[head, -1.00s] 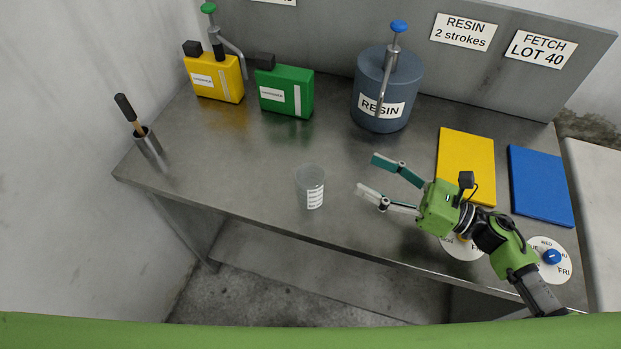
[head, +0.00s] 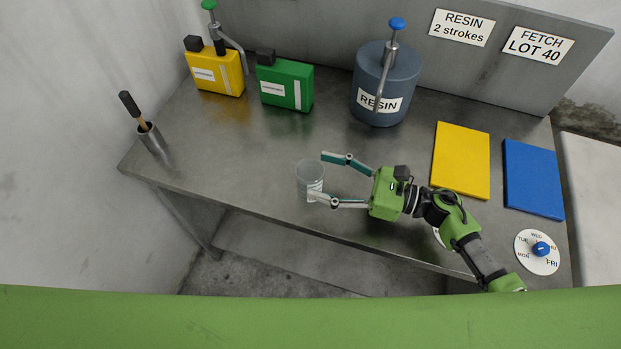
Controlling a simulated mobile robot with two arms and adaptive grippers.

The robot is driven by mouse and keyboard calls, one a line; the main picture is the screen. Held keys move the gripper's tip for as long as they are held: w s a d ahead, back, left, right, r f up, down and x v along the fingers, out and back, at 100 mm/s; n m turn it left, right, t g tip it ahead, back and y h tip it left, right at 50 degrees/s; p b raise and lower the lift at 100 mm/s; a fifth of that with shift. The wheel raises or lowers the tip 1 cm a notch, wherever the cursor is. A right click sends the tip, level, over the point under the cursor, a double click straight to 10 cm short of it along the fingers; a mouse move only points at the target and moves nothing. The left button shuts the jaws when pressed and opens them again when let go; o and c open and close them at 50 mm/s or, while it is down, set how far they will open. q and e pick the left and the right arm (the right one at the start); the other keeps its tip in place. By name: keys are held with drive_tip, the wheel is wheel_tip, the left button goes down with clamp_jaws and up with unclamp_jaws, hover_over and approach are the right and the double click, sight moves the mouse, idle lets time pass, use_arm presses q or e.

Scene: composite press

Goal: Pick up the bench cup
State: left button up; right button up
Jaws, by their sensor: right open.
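The bench cup (head: 308,172) is a clear cup with a white printed label. It stands upright near the front edge of the steel bench (head: 240,165). My right gripper (head: 318,177) is open and comes at the cup from the right. Its far finger is behind and to the right of the cup's rim. Its near finger overlaps the cup's label in the picture. I cannot tell whether either finger touches the cup. My left gripper is not in view.
A resin pump pot (head: 371,85), a green can (head: 284,86) and a yellow can (head: 207,75) stand at the back. A tool holder (head: 153,139) is at the left. Yellow (head: 461,160) and blue (head: 533,179) slabs and a day dial (head: 528,262) lie at the right. Bench left of the cup is clear.

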sight(299, 170)
drive_tip(key=a, duration=0.1)
drive_tip(key=a+p, duration=0.1)
drive_tip(key=shift+w+a+r, duration=0.25)
drive_tip(key=shift+a+r, duration=0.05)
drive_tip(key=shift+a, duration=0.05)
drive_tip(key=shift+w+a+f, duration=0.15)
drive_tip(key=shift+a+f, duration=0.05)
drive_tip(key=shift+a, duration=0.25)
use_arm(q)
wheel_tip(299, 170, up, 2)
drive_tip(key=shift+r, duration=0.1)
use_arm(e)
drive_tip(key=c, duration=1.1)
drive_tip(key=shift+d, duration=0.1)
drive_tip(key=shift+c, duration=0.2)
